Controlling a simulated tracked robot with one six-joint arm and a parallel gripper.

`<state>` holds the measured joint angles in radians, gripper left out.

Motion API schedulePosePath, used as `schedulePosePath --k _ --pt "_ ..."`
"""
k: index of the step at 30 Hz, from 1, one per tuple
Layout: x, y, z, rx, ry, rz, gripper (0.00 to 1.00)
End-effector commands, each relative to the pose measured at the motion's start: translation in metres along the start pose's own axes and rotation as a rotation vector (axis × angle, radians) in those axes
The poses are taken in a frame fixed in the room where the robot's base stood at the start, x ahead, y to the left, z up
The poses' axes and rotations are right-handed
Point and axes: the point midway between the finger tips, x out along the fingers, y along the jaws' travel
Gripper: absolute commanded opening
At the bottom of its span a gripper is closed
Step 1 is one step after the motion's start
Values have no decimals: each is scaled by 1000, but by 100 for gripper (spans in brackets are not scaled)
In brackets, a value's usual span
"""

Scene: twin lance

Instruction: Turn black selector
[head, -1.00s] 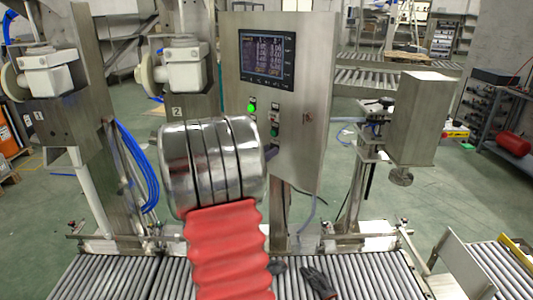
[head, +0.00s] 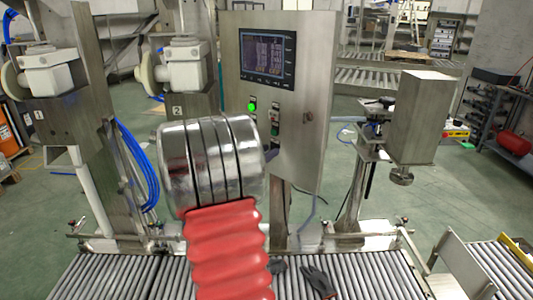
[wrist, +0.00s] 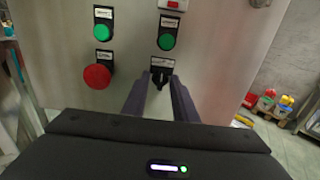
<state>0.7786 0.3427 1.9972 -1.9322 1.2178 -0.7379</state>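The black selector (wrist: 160,74) is a small dark knob under a white label, low on the right column of controls in the wrist view. My gripper (wrist: 160,80) is open, with one dark finger on each side of the selector. A narrow gap seems to show between the knob and the fingers; I cannot tell whether either touches it. In the head view my silver and red arm hides the selector and most of the gripper; only a dark bit of the gripper (head: 270,154) shows beside the cabinet.
On the steel cabinet (head: 310,90) are a screen (head: 267,59), a lit green button (wrist: 103,31), a second green button (wrist: 167,41) and a red button (wrist: 97,76) left of the selector. Roller conveyors (head: 360,275) run below. A steel box (head: 419,118) stands to the right.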

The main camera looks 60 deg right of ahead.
Motion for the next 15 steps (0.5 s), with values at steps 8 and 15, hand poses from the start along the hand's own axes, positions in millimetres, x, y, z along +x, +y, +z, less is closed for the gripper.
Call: schedulePosePath --k 8,15 --pt "-33 1 0 0 0 3 26" --pt "-73 2 0 0 1 4 26"
